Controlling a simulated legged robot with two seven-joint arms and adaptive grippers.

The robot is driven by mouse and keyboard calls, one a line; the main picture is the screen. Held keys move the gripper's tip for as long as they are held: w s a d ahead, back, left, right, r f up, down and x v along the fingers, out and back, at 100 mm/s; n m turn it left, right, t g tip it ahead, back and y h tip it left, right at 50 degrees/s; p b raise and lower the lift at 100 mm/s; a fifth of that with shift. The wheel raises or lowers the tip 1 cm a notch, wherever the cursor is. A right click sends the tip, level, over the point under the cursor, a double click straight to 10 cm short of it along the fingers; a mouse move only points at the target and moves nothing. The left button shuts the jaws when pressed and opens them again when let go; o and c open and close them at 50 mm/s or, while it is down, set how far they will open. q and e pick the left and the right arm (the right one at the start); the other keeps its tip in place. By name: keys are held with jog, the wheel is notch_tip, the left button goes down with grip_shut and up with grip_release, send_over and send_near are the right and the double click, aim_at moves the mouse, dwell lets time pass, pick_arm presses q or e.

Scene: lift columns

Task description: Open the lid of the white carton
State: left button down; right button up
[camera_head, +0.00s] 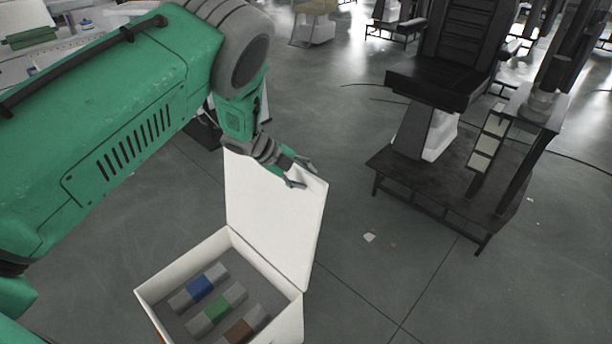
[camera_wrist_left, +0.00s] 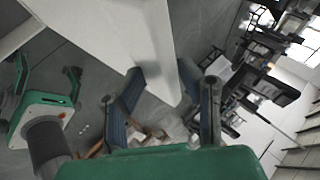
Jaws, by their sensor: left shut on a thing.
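The white carton (camera_head: 289,320) stands at the bottom of the head view with its lid (camera_head: 268,215) raised steeply, hinged along the far right side. Inside lie grey blocks with a blue (camera_head: 200,288), a green (camera_head: 217,309) and a brown (camera_head: 238,331) middle band. My left gripper (camera_head: 299,174) is shut on the lid's upper edge near its right corner. In the left wrist view the lid (camera_wrist_left: 155,40) runs between the fingers of my left gripper (camera_wrist_left: 172,95). My right gripper (camera_wrist_left: 47,78) shows at the left of that view, its fingers apart and empty.
A dark metal stand with a low platform (camera_head: 430,190) is at the right of the head view. A white surface with small items (camera_head: 40,55) is at the upper left. The grey floor right of the carton is mostly clear, with small scraps (camera_head: 369,237).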

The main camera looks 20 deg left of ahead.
pick_arm(q)
jog(key=shift+s+f, duration=0.25)
jog(key=shift+f, duration=0.15)
jog(key=c, duration=1.5)
grip_release()
jog(key=shift+w+a, duration=0.1)
jog(key=shift+w, duration=0.05)
jog(key=shift+a+r, duration=0.3)
jog(key=shift+r, duration=0.2)
jog(key=v, duration=1)
jog(key=shift+s+a+r, duration=0.2)
jog(key=shift+r, duration=0.05)
